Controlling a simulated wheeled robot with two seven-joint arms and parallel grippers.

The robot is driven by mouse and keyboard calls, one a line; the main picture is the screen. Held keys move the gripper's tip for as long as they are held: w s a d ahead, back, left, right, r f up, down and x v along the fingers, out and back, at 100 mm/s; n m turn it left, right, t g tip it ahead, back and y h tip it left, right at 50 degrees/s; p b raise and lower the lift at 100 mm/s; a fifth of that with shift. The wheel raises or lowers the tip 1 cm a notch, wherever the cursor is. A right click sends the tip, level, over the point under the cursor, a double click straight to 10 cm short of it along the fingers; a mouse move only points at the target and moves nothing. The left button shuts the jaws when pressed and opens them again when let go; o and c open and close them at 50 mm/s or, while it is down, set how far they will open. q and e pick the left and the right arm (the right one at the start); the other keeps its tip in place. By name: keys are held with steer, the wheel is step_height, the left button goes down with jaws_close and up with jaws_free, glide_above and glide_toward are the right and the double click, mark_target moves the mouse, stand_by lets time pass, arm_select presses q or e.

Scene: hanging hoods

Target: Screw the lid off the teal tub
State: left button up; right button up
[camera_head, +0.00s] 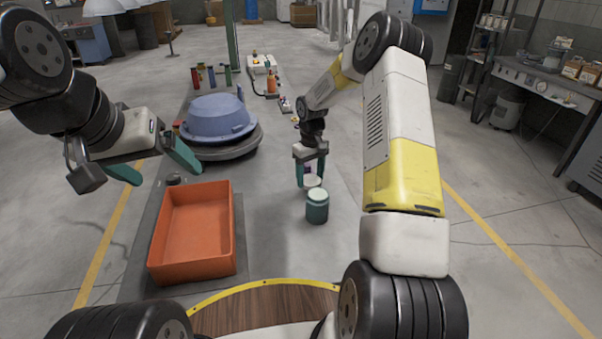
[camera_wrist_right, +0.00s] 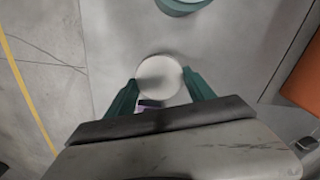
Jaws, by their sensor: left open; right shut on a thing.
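The teal tub (camera_head: 317,211) stands upright on the grey bench, just in front of my right gripper; its top looks pale. Part of the tub (camera_wrist_right: 183,5) shows at the top edge of the right wrist view. My right gripper (camera_head: 312,183) is shut on a round white lid (camera_wrist_right: 160,80), which sits between its teal fingertips, apart from the tub. The lid also shows in the head view (camera_head: 312,181). The bottom of the tub's inside is not visible. My left gripper (camera_head: 155,163) is open and empty, above the left side of the bench.
An orange tray (camera_head: 239,248) stands at the front left of the bench. Behind it are a blue domed hood (camera_head: 217,121) and several small bottles. A small purple thing (camera_wrist_right: 150,103) lies close to my right gripper. The bench right of the tub is bare.

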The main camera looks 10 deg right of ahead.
mark_target(310, 180)
steer(key=shift+f, duration=1.9)
steer(key=o, duration=1.5)
steer(key=shift+f, duration=0.1)
steer(key=shift+o, duration=0.2)
